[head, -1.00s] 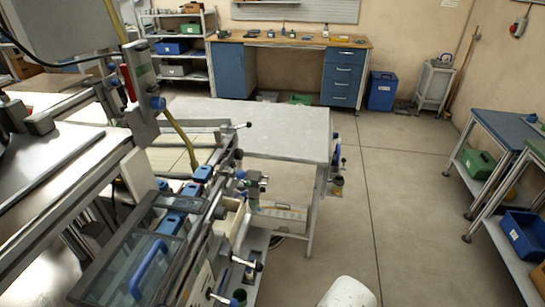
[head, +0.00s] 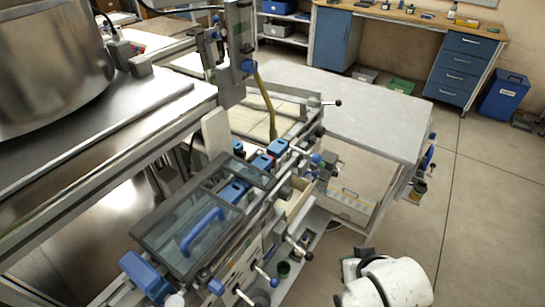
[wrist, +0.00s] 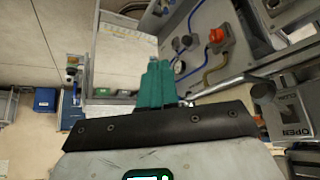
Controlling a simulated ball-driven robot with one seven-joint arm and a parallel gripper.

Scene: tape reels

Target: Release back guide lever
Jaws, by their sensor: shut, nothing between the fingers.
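The machine has several levers with round knobs along its side in the head view. One black-knobbed lever (head: 338,102) sticks out at the far end. Blue-knobbed levers (head: 316,158) sit mid-length, and more levers (head: 265,277) are at the near end. I cannot tell which one is the back guide lever. My white arm shows at the bottom right of the head view, beside the machine and apart from it. In the wrist view, the teal fingers of my gripper (wrist: 154,64) are together and empty, in front of a grey panel (wrist: 197,70) with gauges and an orange-red switch (wrist: 217,35).
A clear-lidded unit with a blue handle (head: 203,231) is on the machine. A pale table (head: 365,110) stands behind. A large steel drum (head: 50,65) is at the left. Open floor (head: 490,220) lies to the right.

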